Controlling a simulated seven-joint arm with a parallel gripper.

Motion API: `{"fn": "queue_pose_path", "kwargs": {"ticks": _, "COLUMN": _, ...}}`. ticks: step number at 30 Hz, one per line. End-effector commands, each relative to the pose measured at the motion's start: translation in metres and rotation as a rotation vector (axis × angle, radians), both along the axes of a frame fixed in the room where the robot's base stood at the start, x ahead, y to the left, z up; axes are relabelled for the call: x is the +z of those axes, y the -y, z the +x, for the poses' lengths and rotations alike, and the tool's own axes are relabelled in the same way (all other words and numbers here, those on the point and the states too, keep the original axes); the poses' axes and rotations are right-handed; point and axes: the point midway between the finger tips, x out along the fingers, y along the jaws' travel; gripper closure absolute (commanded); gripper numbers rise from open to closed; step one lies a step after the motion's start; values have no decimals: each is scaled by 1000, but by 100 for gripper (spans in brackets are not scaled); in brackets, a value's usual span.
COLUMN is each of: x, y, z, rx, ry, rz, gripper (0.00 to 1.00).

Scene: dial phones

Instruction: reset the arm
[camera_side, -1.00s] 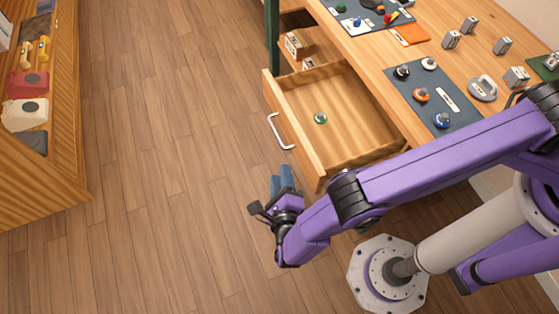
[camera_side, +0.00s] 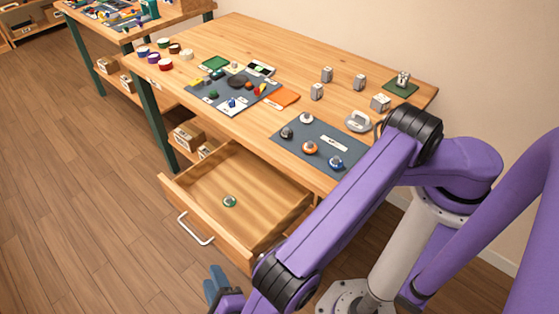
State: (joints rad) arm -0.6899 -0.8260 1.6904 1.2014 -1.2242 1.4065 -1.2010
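My purple arm reaches from the right across the front of the workbench and bends down at the lower middle. My gripper (camera_side: 216,284) is at the bottom edge, with its blue-grey fingers pointing up, below the open drawer (camera_side: 262,176) and in front of it. The gripper's body is partly cut off by the frame's edge. I see nothing held between the fingers, but their gap is unclear. A green-ringed dial (camera_side: 229,201) lies inside the drawer, apart from the gripper.
The drawer's handle (camera_side: 195,229) juts toward the floor. On the workbench (camera_side: 232,38), a dark mat (camera_side: 318,140) holds several dials, with grey blocks (camera_side: 327,74) behind it. A second table (camera_side: 180,13) stands at the back left. The wooden floor (camera_side: 85,200) at left is clear.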

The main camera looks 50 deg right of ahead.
Motion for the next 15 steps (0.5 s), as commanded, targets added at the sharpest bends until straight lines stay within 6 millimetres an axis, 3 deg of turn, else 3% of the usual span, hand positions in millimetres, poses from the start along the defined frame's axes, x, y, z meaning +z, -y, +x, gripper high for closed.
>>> {"fn": "queue_pose_path", "kwargs": {"ticks": 8, "x": 72, "y": 25, "z": 22, "rx": -276, "ry": -31, "rz": 304, "gripper": 62}}
{"fn": "queue_pose_path", "kwargs": {"ticks": 15, "x": 135, "y": 68, "z": 28, "rx": -549, "ry": -38, "rz": 584, "gripper": 62}}
